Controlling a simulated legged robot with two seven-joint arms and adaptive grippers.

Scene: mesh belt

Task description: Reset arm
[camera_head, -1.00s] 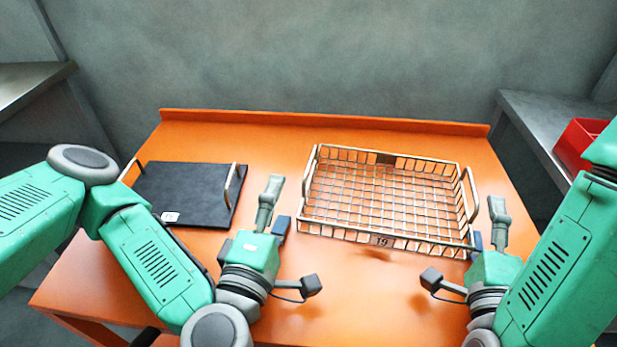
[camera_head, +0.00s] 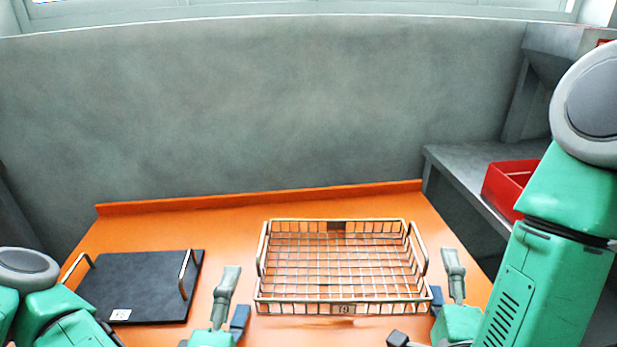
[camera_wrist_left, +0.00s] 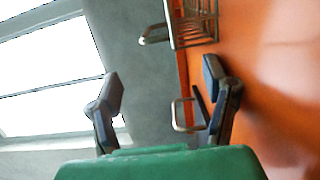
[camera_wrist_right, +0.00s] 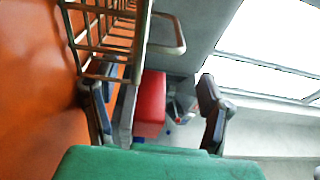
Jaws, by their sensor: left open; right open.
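My left gripper (camera_head: 233,299) is open and empty above the front of the orange table, between the black tray and the wire basket. Its two spread fingers show in the left wrist view (camera_wrist_left: 160,92), with nothing between them. My right gripper (camera_head: 446,283) is open at the right front corner of the wire basket. Its spread fingers show in the right wrist view (camera_wrist_right: 150,100), with nothing held between them. In the head view I cannot tell whether the right fingers touch the basket.
A wire basket (camera_head: 342,309) with a "19" tag sits on the orange table (camera_head: 220,212). A black tray (camera_head: 135,280) with metal handles lies at the left. A red bin (camera_head: 508,185) stands on the grey side shelf (camera_head: 450,160) at the right. A grey wall stands behind the table.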

